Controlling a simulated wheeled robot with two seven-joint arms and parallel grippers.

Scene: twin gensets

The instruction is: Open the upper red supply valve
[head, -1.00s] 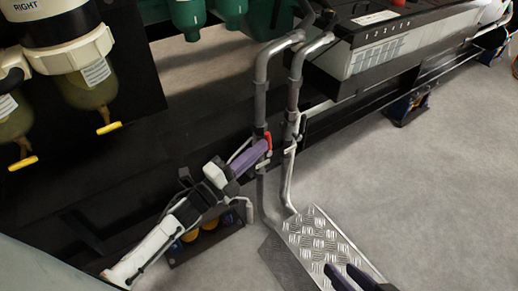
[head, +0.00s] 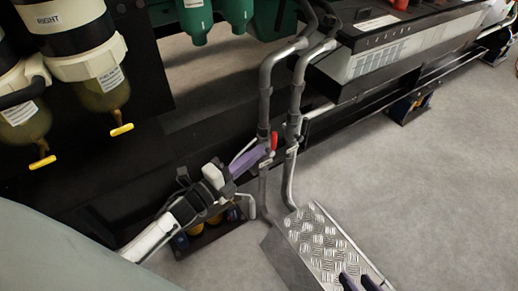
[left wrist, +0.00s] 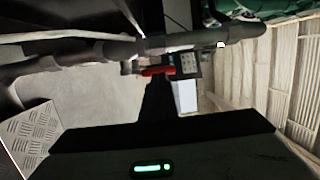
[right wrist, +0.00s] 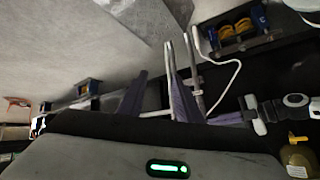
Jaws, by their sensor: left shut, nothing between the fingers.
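The red valve handle (head: 274,141) is on the left of two upright grey pipes (head: 266,100) in the head view. It also shows in the left wrist view (left wrist: 158,72), lying across the picture just beyond the fingertips. My left gripper (head: 264,153) has purple fingers, is shut and empty, and its tips are right beside the handle. I cannot tell whether they touch it. My right gripper (head: 358,281) is at the bottom edge of the head view, over the tread plate. Its two fingers stand apart and empty in the right wrist view (right wrist: 158,75).
A chequered metal step (head: 318,245) lies at the foot of the pipes. Filter bowls with yellow drain taps (head: 122,129) hang at the left. A black frame rail (head: 375,90) runs behind.

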